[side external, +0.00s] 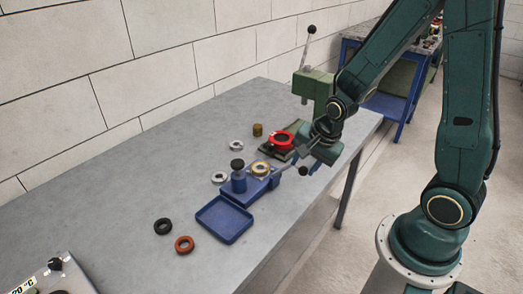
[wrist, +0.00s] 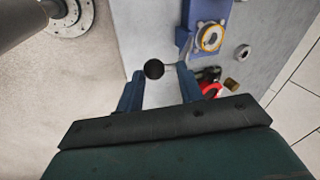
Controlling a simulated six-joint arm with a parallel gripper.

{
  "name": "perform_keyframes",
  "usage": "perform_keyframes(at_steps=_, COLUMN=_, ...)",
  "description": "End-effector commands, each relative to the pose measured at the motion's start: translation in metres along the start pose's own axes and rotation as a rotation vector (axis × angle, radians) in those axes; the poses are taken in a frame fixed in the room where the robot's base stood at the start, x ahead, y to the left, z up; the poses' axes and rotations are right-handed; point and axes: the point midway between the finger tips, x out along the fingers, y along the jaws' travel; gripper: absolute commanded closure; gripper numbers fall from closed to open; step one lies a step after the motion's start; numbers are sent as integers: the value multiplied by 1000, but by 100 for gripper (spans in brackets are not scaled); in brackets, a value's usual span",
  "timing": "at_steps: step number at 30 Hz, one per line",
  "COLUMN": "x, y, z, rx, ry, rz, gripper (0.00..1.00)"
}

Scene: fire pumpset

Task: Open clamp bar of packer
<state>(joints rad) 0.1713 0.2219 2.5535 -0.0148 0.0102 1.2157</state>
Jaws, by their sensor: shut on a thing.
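The packer is a blue fixture (side external: 258,188) on the grey bench, with a brass-coloured ring (side external: 260,169) on top and a blue post with a black cap beside it. Its blue plate and ring also show at the upper right of the wrist view (wrist: 187,30). The clamp bar's round black knob (side external: 302,171) stands out to the right of the packer, by my gripper (side external: 304,160). In the wrist view the knob (wrist: 154,69) sits between the two fingertips of my gripper (wrist: 157,70), which is shut on it. The bar itself is mostly hidden.
A blue tray (side external: 224,219), loose rings (side external: 184,244) and a brass piece (side external: 257,130) are on the bench. The bench's left part is largely clear.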

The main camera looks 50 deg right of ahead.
Motion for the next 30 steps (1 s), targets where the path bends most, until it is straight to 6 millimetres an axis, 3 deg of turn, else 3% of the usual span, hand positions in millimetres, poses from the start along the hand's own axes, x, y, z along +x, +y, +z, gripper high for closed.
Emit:
perform_keyframes(at_steps=1, x=8, y=-9, z=1, rx=-1, ry=-7, rz=-15, gripper=61)
perform_keyframes(at_steps=3, x=8, y=-9, z=1, rx=-1, ry=-9, rz=-15, gripper=54)
perform_keyframes(at_steps=14, x=4, y=-10, z=2, rx=0, ry=-10, rz=-17, gripper=54)
perform_keyframes(at_steps=30, x=-39, y=-5, z=1, rx=0, ry=-4, rz=-14, gripper=54)
